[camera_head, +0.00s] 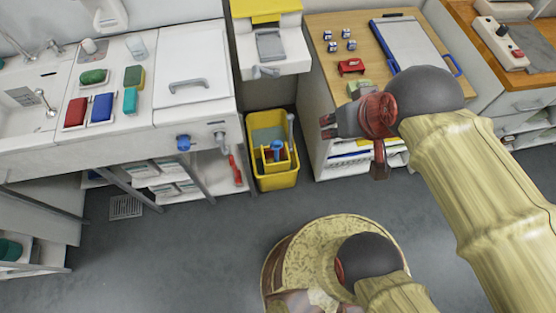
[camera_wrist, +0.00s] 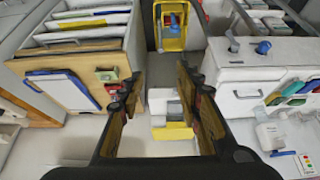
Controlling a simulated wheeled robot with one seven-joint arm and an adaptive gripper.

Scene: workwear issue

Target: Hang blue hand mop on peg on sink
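My gripper (camera_head: 330,126) is raised in front of the wooden-topped cabinet, to the right of the sink unit. In the wrist view its two fingers (camera_wrist: 160,88) are spread wide with nothing between them. A blue piece (camera_head: 277,147) stands in the yellow bucket on the floor; it is too small to tell if it is the hand mop. The sink unit (camera_head: 180,112) has a blue round fitting (camera_head: 184,142) and a grey fitting (camera_head: 220,136) on its front. I cannot tell which one is the peg. A blue block-like item (camera_head: 102,107) lies on its top.
The yellow bucket (camera_head: 278,183) stands between the sink unit and the wooden-topped cabinet (camera_head: 375,62). Red, green and teal items lie on the sink top. A red tool (camera_head: 235,170) is below the grey fitting. The grey floor ahead is clear.

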